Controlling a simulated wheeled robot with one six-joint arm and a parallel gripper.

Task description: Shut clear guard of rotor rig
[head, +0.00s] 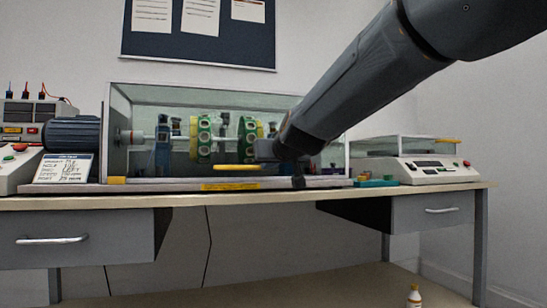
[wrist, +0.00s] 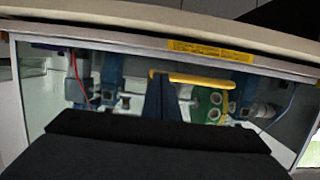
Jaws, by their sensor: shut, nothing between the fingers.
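The rotor rig's clear guard (head: 225,110) is a long glass-like box on the bench, with green-ringed rotor discs (head: 202,140) inside. Its yellow handle bar (head: 237,167) runs along the lower front, close above the base rail. The guard's front looks low; whether a gap remains at the rail cannot be told. In the wrist view, which looks upside down, the yellow handle (wrist: 200,78) crosses the middle. My gripper (wrist: 159,82) is shut and empty, its tips overlapping the handle's left end there; contact is unclear. In the head view my gripper (head: 298,182) is at the guard's front, right of the handle.
A blue motor (head: 72,135) and a label card (head: 63,168) stand left of the guard. A white instrument (head: 418,170) with a clear cover is at the right. Small green and red pieces (head: 375,182) lie between. The bench's front edge (head: 130,199) is close below.

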